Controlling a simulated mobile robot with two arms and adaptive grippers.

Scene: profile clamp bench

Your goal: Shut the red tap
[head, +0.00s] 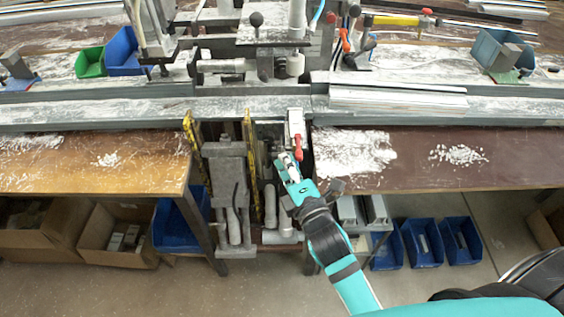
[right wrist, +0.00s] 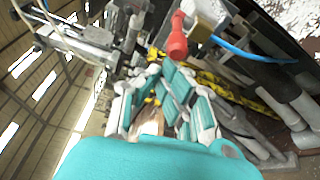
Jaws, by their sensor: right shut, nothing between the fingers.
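The red tap (head: 298,150) has a small red handle hanging at the lower end of a white and red fitting (head: 296,122) on the front of the clamp bench. In the right wrist view the red handle (right wrist: 177,37) shows just beyond the fingers, above centre. My right gripper (head: 284,167) is shut and empty, just below and slightly left of the handle in the head view. In the right wrist view its fingers (right wrist: 163,98) point toward the bench fittings. I cannot tell whether they touch the handle. My left gripper is out of view.
A grey clamp block (head: 225,165) with cylinders and yellow-black striped strips (head: 250,160) stand left of the gripper. A blue hose (right wrist: 255,52) passes beside the tap. Brown worktops (head: 430,150) flank the gap, with blue bins (head: 422,243) beneath.

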